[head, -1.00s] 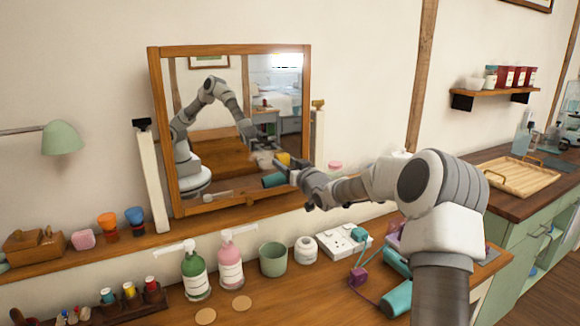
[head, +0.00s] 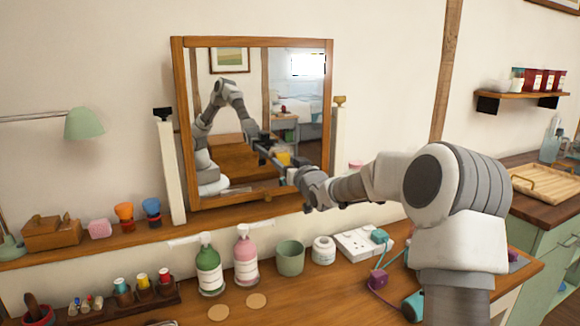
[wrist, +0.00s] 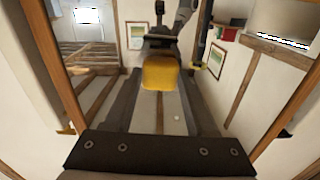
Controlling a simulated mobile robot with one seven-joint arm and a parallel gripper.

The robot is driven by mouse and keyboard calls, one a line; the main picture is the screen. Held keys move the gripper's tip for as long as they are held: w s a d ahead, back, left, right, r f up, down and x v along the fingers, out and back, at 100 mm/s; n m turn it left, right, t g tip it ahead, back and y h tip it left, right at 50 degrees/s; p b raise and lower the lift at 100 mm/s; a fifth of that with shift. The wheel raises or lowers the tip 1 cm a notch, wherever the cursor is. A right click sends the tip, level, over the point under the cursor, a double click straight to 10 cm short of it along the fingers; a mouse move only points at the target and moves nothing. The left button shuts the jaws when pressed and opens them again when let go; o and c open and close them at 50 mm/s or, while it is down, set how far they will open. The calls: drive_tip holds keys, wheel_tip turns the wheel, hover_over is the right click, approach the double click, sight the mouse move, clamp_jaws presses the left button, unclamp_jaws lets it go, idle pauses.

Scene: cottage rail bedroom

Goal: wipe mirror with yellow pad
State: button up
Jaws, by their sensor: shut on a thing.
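The yellow pad (wrist: 160,73) is held between my gripper's (wrist: 160,82) two dark fingers in the wrist view, facing the mirror glass. A dark reflected gripper shows just above the pad. I cannot tell whether the pad touches the glass. The wood-framed mirror (head: 183,125) stands tilted on the back ledge between two pale posts. In the head view my gripper (head: 298,177) is at the mirror's lower right. A small yellow patch shows there; I cannot tell if it is the pad or its reflection.
Below the mirror stand a green bottle (head: 209,268), a pink bottle (head: 245,262), a green cup (head: 290,258) and a white jar (head: 323,250). A white power strip (head: 355,243) lies to the right.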

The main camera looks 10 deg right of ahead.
drive_tip(key=a+b, duration=0.2)
drive_tip(key=a, duration=0.1)
drive_tip(key=shift+s+a+f, duration=0.1)
drive_tip(key=shift+s+a, duration=0.1)
drive_tip(key=shift+a+r+b, duration=0.2)
drive_tip(key=shift+b, duration=0.1)
drive_tip(key=shift+s+r, duration=0.1)
drive_tip(key=shift+r, duration=0.35)
drive_tip(key=shift+w+d+r+p, duration=0.1)
drive_tip(key=shift+w+d+p, duration=0.05)
drive_tip(key=shift+d+p, duration=0.5)
drive_tip(key=shift+w+d+r+p, duration=0.15)
drive_tip(key=shift+d+p, duration=0.35)
drive_tip(key=shift+d, duration=0.25)
drive_tip(key=shift+w+d+f+p, duration=0.15)
drive_tip(key=shift+d+p, duration=0.35)
drive_tip(key=shift+d, duration=0.3)
drive_tip(key=shift+w+d+p, duration=0.2)
drive_tip(key=shift+d+p, duration=0.3)
drive_tip(key=shift+d, duration=0.35)
drive_tip(key=shift+w+d+f+p, duration=0.15)
drive_tip(key=shift+d+p, duration=0.35)
drive_tip(key=shift+d, duration=0.3)
drive_tip(key=d, duration=0.1)
drive_tip(key=d+p, duration=0.2)
drive_tip(key=shift+w+r, duration=0.25)
drive_tip(key=shift+w, duration=0.05)
drive_tip(key=shift+d+f+p, duration=0.2)
drive_tip(key=shift+d+p, duration=0.1)
drive_tip(key=shift+d, duration=0.05)
